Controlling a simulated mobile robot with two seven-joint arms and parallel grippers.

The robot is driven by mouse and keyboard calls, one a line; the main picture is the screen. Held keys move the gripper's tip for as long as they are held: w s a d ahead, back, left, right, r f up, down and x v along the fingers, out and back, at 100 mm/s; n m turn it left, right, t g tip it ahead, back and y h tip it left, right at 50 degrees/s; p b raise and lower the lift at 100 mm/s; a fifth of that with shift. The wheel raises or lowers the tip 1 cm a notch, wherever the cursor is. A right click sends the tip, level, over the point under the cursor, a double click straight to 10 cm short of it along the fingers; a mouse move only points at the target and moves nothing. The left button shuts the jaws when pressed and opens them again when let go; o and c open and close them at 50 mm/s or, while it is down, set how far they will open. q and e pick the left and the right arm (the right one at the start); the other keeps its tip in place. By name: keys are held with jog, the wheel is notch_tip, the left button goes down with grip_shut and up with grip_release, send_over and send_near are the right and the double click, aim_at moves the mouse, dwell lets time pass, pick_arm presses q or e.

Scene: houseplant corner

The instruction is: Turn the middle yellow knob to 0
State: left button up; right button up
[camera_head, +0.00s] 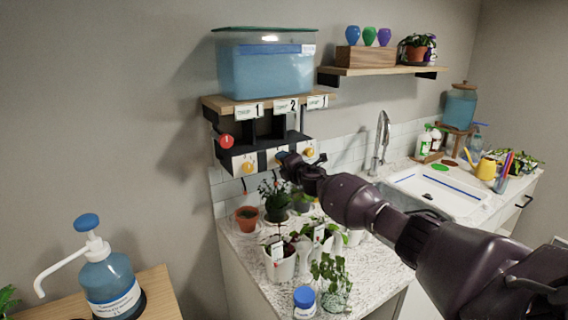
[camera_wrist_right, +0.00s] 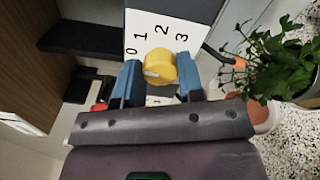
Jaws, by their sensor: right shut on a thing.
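The middle yellow knob (camera_wrist_right: 160,65) sits between the blue fingers of my right gripper (camera_wrist_right: 158,82), which is shut on it. A white mark on the knob faces left, on the side of the 0; its exact reading is hard to tell. The white dial plate (camera_wrist_right: 150,22) behind it carries 0, 1, 2 and 3. In the head view my right gripper (camera_head: 285,158) covers the middle knob. The left yellow knob (camera_head: 248,167) and the right yellow knob (camera_head: 308,152) show on either side. My left gripper is not in view.
Several potted plants (camera_head: 282,255) crowd the counter below. In the wrist view a leafy plant (camera_wrist_right: 270,65) is close at right. A pump bottle (camera_head: 108,275) stands at lower left.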

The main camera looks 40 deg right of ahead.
jog(key=shift+n, duration=0.7)
jog(key=o, duration=0.9)
jog(key=shift+s, duration=0.1)
jog(key=shift+s+a+p, duration=0.15)
jog(key=shift+s+p, duration=0.15)
jog(key=shift+s, duration=2.4)
jog(key=shift+s+a+p, duration=0.15)
jog(key=shift+s+p, duration=0.1)
jog(key=shift+s, duration=2.4)
jog(key=shift+f, duration=0.1)
